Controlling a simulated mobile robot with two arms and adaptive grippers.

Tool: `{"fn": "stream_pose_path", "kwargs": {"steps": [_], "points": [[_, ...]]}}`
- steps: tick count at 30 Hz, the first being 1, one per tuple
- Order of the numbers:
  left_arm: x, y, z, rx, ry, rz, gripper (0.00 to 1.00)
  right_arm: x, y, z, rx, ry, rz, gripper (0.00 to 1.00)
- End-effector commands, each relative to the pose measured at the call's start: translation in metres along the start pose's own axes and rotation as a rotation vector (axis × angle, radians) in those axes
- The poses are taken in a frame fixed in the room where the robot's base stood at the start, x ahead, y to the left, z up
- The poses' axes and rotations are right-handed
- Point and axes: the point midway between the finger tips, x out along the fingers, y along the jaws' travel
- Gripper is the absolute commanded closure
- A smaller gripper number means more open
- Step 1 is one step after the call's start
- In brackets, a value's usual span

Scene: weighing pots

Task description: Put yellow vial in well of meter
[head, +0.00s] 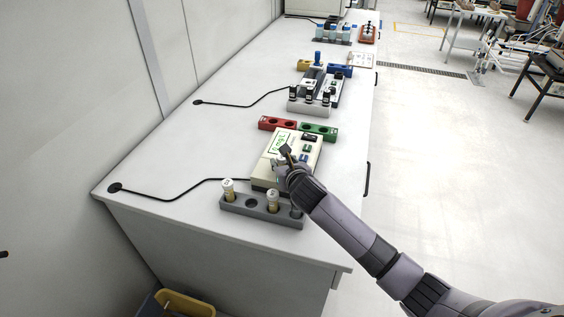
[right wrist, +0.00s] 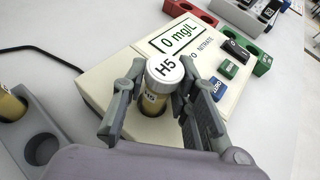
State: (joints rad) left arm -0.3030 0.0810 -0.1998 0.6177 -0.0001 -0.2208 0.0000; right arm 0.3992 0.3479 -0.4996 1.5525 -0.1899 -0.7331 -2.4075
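The yellow vial (right wrist: 154,103) has a white cap marked H5 and stands between the fingers of my right gripper (right wrist: 162,78), which look closed on it near the cap. It is over the well of the cream meter (right wrist: 108,82), its lower end at the opening; how deep it sits is hidden. In the head view my right gripper (head: 285,157) is over the meter (head: 264,176) and hides most of the vial. The meter's display reads 0 mg/L, with NITRATE beside it. My left gripper is not in view.
A grey rack (head: 236,205) with other white-capped yellowish vials (head: 228,190) stands in front of the meter. Red (head: 277,124) and green (head: 318,132) holders sit behind it. More instruments stand farther along the bench. A black cable (head: 165,195) runs left; bench surface there is clear.

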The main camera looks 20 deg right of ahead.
Motion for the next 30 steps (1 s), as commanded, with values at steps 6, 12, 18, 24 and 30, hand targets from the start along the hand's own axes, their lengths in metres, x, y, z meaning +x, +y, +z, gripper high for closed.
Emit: {"fn": "stream_pose_path", "kwargs": {"steps": [6, 12, 18, 24, 30], "points": [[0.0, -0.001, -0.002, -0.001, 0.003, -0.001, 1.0, 0.0, 0.0, 0.0, 0.0, 0.0, 0.0, 0.57], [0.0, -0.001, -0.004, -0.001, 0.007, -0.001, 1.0, 0.0, 0.0, 0.0, 0.001, 0.0, 0.0, 0.56], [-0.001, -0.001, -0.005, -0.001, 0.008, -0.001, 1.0, -0.004, 0.0, 0.003, 0.0, -0.001, 0.001, 0.56], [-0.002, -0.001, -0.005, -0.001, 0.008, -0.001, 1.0, -0.033, 0.0, 0.003, -0.002, -0.002, 0.002, 0.56], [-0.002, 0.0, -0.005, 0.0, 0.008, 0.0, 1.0, -0.074, 0.0, 0.003, -0.003, -0.001, 0.002, 0.56]]}}
